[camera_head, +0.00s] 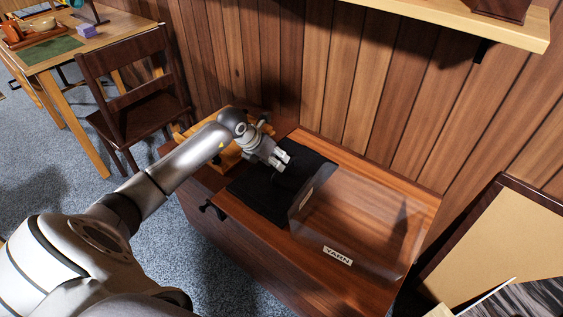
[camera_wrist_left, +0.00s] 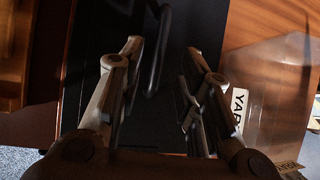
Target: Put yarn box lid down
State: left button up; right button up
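A flat black panel with a bar handle, which looks like the lid (camera_head: 254,196), lies on the left part of the wooden chest top. A clear box (camera_head: 375,232) with a white YARN label stands just to its right. My left gripper (camera_head: 285,163) is over the far part of the black panel. In the left wrist view its two fingers (camera_wrist_left: 165,50) are spread apart, with the dark handle (camera_wrist_left: 163,45) showing between the tips. I cannot tell whether they touch it. The YARN label (camera_wrist_left: 239,108) shows at right there. My right gripper is in neither view.
The wooden chest (camera_head: 270,262) stands against a paneled wall (camera_head: 345,90) under a shelf (camera_head: 450,20). A dark wooden chair (camera_head: 135,85) and a table (camera_head: 90,45) stand at left. A framed board (camera_head: 510,240) leans at right. Carpet (camera_head: 60,190) lies open at left.

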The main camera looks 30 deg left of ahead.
pick_arm(q)
jog(key=v, duration=0.5)
jog(key=shift+s+r, duration=0.1)
jog(key=shift+r, duration=0.05)
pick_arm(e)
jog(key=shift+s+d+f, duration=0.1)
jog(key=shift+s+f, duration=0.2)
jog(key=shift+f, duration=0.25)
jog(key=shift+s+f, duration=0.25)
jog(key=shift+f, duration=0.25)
